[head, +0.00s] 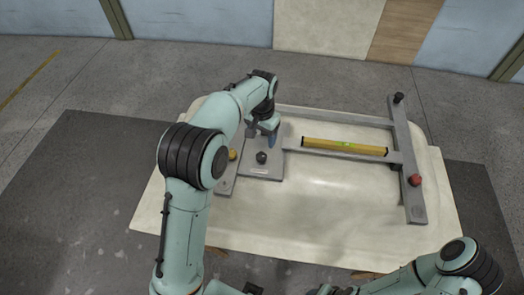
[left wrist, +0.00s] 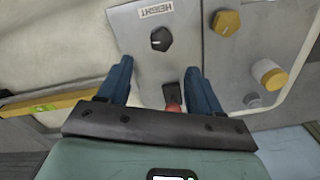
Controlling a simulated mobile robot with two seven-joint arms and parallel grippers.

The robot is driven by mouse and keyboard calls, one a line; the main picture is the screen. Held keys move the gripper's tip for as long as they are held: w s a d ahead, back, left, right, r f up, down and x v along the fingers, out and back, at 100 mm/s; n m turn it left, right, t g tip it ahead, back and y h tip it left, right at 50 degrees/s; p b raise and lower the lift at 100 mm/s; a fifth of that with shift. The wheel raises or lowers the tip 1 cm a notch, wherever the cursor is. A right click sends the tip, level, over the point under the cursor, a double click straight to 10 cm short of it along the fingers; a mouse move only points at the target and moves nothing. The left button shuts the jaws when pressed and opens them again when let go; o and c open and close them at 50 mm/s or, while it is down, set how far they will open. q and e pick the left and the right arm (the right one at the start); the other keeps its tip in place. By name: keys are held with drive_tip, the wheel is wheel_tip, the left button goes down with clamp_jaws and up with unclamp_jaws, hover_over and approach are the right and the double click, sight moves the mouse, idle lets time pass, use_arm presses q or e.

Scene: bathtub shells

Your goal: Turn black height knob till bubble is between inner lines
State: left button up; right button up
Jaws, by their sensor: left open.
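The black height knob (head: 261,157) sits on a grey plate at the left of the table, beside a white label. In the left wrist view the black knob (left wrist: 161,39) is beside the label "HEIGHT", just beyond my fingertips. My left gripper (head: 271,136) is over the plate, behind the knob in the head view. Its blue fingers (left wrist: 158,66) are apart, with no knob between them. The yellow spirit level (head: 320,144) lies on the frame's bar, with a green vial (head: 346,146) in its middle. The bubble and lines are too small to make out. My right gripper is not visible.
A yellow knob (head: 233,154) is left of the black one; it shows hexagonal in the left wrist view (left wrist: 226,22). A red-and-black part (left wrist: 172,98) shows between my fingers there. A red knob (head: 415,180) and another black knob (head: 399,98) are on the right bar.

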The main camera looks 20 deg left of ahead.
sight(262, 155)
use_arm(q)
wheel_tip(262, 155, down, 10)
drive_tip(key=shift+w+r+b, duration=0.15)
drive_tip(key=shift+r+b, duration=0.1)
drive_tip(key=shift+b, duration=0.1)
drive_tip(key=c, duration=1.1)
